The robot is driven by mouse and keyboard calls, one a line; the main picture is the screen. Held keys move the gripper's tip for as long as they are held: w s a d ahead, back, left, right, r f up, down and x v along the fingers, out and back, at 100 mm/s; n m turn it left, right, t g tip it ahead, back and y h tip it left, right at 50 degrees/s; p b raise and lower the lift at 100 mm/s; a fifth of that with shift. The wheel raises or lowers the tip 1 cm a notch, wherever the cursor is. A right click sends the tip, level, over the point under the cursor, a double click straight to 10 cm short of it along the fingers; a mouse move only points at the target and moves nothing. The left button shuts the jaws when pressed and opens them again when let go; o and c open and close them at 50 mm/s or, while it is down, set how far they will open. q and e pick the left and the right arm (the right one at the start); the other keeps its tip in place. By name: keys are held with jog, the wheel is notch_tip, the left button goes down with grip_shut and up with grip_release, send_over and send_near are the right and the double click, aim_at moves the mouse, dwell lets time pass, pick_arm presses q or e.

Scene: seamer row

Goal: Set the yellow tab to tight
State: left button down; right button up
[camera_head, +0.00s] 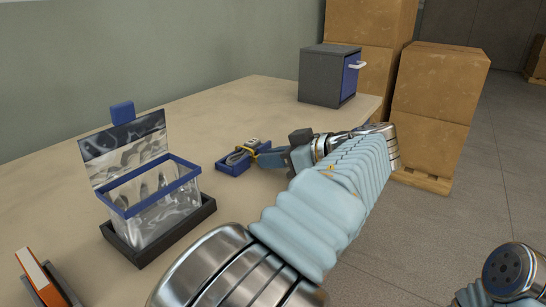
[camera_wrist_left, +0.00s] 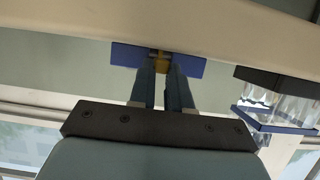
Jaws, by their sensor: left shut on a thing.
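The yellow tab (camera_head: 263,147) is on a small blue holder (camera_head: 232,169) that lies on the table with a grey looped piece in it. In the left wrist view the tab (camera_wrist_left: 160,62) shows as a yellow-brown patch between my fingertips, in front of the blue holder (camera_wrist_left: 127,54). My left gripper (camera_head: 267,157) reaches in from the right side of the holder and is shut on the tab. In the left wrist view the gripper (camera_wrist_left: 161,72) has its two fingers close together. The fingers hide part of the tab, and its setting is too small to tell. My right gripper is out of view.
A clear bin with a blue rim (camera_head: 153,187) and raised lid stands in a dark tray at the left. An orange item (camera_head: 40,278) is at the front left. A grey cabinet with a blue door (camera_head: 327,77) stands at the back. Cardboard boxes (camera_head: 436,90) stand beyond the table.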

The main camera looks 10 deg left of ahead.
pick_arm(q)
jog(key=d, duration=0.1)
jog(key=s+d, duration=0.1)
jog(key=d, duration=0.1)
jog(key=shift+s+d, duration=0.1)
jog(key=shift+d, duration=0.15)
jog(key=c, duration=1)
grip_release()
jog(key=shift+c, duration=0.2)
jog(key=shift+d+r, duration=0.1)
jog(key=v, duration=1.3)
jog(key=shift+d+p, duration=0.3)
jog(key=shift+p, duration=0.1)
jog(key=shift+s, duration=0.15)
